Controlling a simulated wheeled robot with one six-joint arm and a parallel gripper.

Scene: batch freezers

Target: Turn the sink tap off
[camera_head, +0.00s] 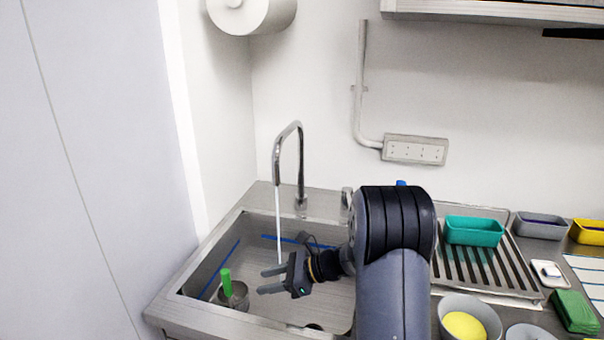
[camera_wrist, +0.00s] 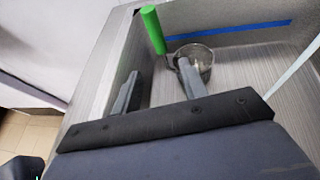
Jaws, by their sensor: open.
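The sink tap (camera_head: 301,165) is a chrome gooseneck at the back of the steel sink. A thin white stream of water (camera_head: 279,225) runs from its spout down into the basin; a pale strip at the right of the wrist view (camera_wrist: 294,68) looks like the same stream. A short metal knob (camera_head: 346,197) stands on the deck right of the tap, partly beside my arm; I cannot tell if it is the tap's control. My gripper (camera_head: 264,281) is open and empty over the sink basin, pointing left, apart from the tap. Its fingers also show in the wrist view (camera_wrist: 159,68).
A clear beaker (camera_head: 234,296) with a green-handled tool (camera_head: 226,281) stands in the sink near the fingers. Right of my arm are a drainboard (camera_head: 481,266), a teal tub (camera_head: 474,231) and a bowl (camera_head: 450,302) holding something yellow. A wall borders the sink's left side.

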